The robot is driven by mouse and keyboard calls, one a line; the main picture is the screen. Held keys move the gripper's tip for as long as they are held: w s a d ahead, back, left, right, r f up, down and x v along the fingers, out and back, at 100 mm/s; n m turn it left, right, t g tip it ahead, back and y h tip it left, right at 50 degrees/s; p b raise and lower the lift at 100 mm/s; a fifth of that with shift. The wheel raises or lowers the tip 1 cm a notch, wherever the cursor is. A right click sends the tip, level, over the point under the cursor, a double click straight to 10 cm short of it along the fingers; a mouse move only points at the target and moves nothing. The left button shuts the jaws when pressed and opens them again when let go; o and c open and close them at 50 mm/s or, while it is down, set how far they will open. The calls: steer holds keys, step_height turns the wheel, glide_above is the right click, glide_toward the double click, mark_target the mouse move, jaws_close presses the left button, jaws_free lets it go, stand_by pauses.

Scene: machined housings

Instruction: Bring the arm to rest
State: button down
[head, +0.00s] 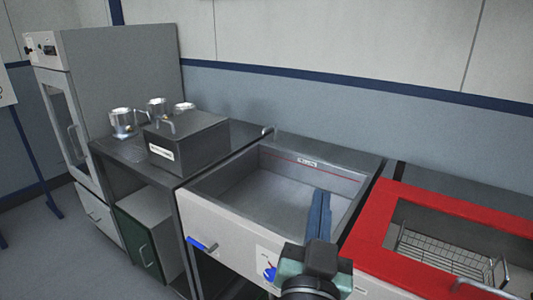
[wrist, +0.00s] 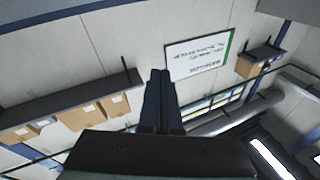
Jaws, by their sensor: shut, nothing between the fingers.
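My gripper (head: 319,213) is in the lower middle of the head view, with two long blue fingers lying side by side. The fingers are closed together with nothing between them. They point up in the picture, in front of the open grey basin (head: 250,190). In the wrist view the gripper (wrist: 160,75) is also shut, against a tilted view of walls and shelves. No object is held.
A red-framed unit (head: 375,240) with a wire basket (head: 440,255) stands at right. A dark lidded box (head: 190,142) and metal cups (head: 123,122) are on the bench at left. A tall cabinet (head: 125,85) stands beyond. The wrist view shows shelved boxes (wrist: 80,116) and a sign (wrist: 197,55).

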steer(key=s+a+r+n+t+y+p, duration=0.1)
steer(key=s+a+r+t, duration=0.1)
steer(key=r, duration=0.9)
steer(key=s+a+r+n+t+y+p, duration=0.2)
steer(key=s+r, duration=0.3)
steer(key=r, duration=0.6)
steer(key=s+a+r+n+t+y+p, duration=0.1)
steer(key=s+a+r+t, duration=0.2)
steer(key=r, duration=0.8)
steer(key=shift+s+a+n+t+y+p, duration=0.3)
steer(key=shift+s+a+n+t+y, duration=0.1)
steer(key=shift+s, duration=0.25)
